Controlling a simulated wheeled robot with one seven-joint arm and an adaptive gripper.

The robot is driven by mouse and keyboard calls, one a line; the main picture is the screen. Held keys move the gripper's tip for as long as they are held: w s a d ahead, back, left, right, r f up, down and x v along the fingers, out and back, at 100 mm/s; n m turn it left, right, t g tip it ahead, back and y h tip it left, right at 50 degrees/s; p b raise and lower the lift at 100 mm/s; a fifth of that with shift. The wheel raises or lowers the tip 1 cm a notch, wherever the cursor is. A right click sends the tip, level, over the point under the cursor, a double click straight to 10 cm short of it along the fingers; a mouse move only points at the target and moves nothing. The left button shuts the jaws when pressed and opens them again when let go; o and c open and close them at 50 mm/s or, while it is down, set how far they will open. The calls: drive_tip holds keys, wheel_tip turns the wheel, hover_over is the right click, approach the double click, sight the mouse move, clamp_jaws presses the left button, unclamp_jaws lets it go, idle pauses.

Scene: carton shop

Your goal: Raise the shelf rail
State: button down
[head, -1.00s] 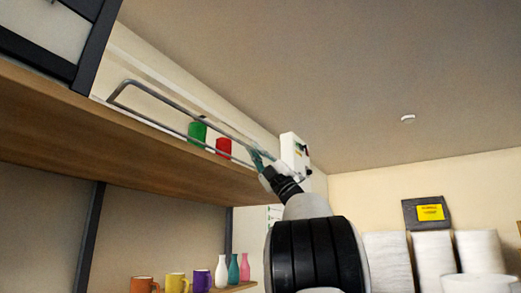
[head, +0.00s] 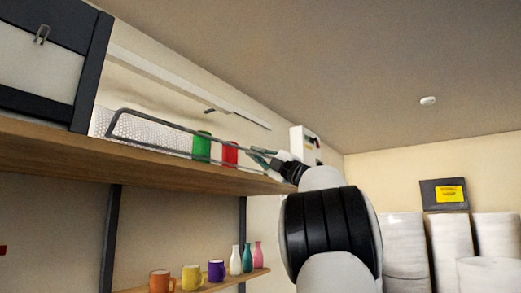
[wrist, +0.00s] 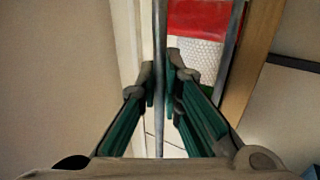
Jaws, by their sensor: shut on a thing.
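The shelf rail (head: 150,116) is a grey wire loop along the front edge of the upper wooden shelf (head: 130,160) in the head view. My gripper (head: 266,156) is at its right end, with my arm coming up from the lower right. In the wrist view my gripper (wrist: 160,82) has its green fingers closed on both sides of a thin grey bar of the rail (wrist: 160,30). The rail's exact height above the shelf is hard to tell.
A green can (head: 201,146) and a red can (head: 230,154) stand behind the rail. A dark-framed bin (head: 45,75) is at the shelf's left end. A white box (head: 303,145) is on the wall. Mugs and vases (head: 216,271) stand on the lower shelf.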

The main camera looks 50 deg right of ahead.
idle(0.4)
drive_tip(key=c, duration=1.8)
unclamp_jaws()
drive_tip(key=shift+o, duration=0.2)
drive_tip(key=v, duration=1.2)
